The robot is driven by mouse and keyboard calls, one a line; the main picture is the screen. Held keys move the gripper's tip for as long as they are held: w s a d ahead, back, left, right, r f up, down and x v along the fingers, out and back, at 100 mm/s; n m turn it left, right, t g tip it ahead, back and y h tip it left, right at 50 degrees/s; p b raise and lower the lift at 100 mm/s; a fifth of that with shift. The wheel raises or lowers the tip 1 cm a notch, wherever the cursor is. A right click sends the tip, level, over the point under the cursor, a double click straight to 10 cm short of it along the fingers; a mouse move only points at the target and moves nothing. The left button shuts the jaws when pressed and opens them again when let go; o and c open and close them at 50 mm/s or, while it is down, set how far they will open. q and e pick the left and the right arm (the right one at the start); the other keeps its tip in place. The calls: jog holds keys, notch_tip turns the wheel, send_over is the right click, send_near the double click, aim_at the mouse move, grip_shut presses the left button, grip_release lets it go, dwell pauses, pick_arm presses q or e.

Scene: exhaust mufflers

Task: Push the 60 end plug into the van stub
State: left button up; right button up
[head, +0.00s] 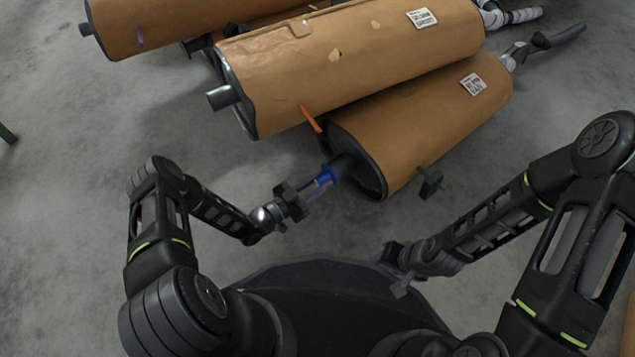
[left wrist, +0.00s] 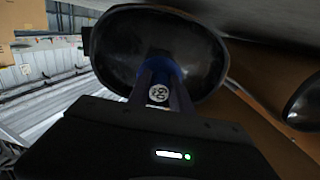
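The blue 60 end plug (head: 328,174) is at the mouth of the dark stub (head: 344,165) on the near end of the lower brown muffler (head: 430,125). I cannot tell how deep it sits. My left gripper (head: 322,180) is shut on the plug, a finger on each side. In the left wrist view the plug's pale marked face (left wrist: 158,93) shows between the fingers, with the muffler's black end plate (left wrist: 115,60) behind; the stub is mostly hidden there. My right gripper (head: 392,268) hangs low near my base, away from the mufflers; its opening is unclear.
Another wrapped muffler (head: 350,60) lies above and against the lower one, with its own stub (head: 222,97) pointing left. A third (head: 180,22) lies at the upper left. An orange strip (head: 311,118) and a dark clip (head: 431,184) stick out nearby. The grey floor (head: 80,180) at left is clear.

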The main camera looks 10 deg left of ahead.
aim_at(317, 184)
pick_arm(q)
jog(key=o, duration=0.5)
jog(key=shift+o, duration=0.2)
jog(key=p+v, duration=0.2)
jog(key=v, duration=0.4)
jog(key=shift+s+a, duration=0.15)
jog(key=shift+s, duration=0.1)
jog(key=shift+s+a, duration=0.4)
jog(key=shift+s, duration=0.1)
jog(key=shift+r, duration=0.1)
